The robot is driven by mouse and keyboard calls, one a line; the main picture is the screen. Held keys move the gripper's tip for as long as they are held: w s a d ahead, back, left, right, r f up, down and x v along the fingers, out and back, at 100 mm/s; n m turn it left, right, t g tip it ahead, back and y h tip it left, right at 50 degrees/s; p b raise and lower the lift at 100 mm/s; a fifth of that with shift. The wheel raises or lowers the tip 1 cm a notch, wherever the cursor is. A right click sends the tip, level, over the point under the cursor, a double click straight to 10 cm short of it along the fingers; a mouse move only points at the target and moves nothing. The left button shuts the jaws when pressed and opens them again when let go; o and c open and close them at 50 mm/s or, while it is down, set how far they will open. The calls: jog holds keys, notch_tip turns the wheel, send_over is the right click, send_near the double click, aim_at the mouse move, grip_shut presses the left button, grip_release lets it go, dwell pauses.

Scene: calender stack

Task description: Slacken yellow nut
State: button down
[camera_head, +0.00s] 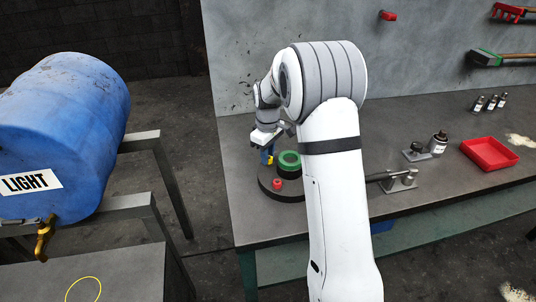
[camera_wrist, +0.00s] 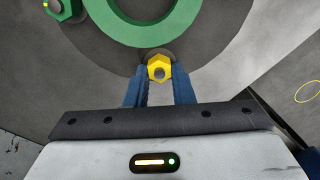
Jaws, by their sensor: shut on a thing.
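The yellow nut (camera_wrist: 159,68) sits on a stud on the round dark plate (camera_wrist: 225,45), beside a green ring (camera_wrist: 150,33). My gripper (camera_wrist: 158,84) has its two blue fingers on either side of the nut and is shut on it. In the head view my gripper (camera_head: 267,155) reaches down at the left side of the dark plate (camera_head: 268,192), and the yellow nut (camera_head: 270,160) shows as a small yellow patch beside it. The green ring (camera_head: 289,160) stands on the plate. A green nut (camera_wrist: 62,8) shows at the wrist view's top left.
A red nut (camera_head: 277,184) is at the plate's front. A blue barrel (camera_head: 70,125) rests on a stand at left.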

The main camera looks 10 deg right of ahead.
jog(key=n, duration=0.3)
jog(key=shift+s+n, duration=0.1)
jog(key=shift+n, duration=0.2)
jog(key=shift+a+n, duration=0.1)
jog(key=shift+n, duration=1.8)
jog(key=shift+f, duration=0.1)
jog(key=c, duration=1.2)
grip_release()
jog(key=shift+c, duration=0.2)
notch_tip(320, 180, up, 8)
jog(key=shift+f, duration=0.2)
jog(key=shift+r, duration=0.15)
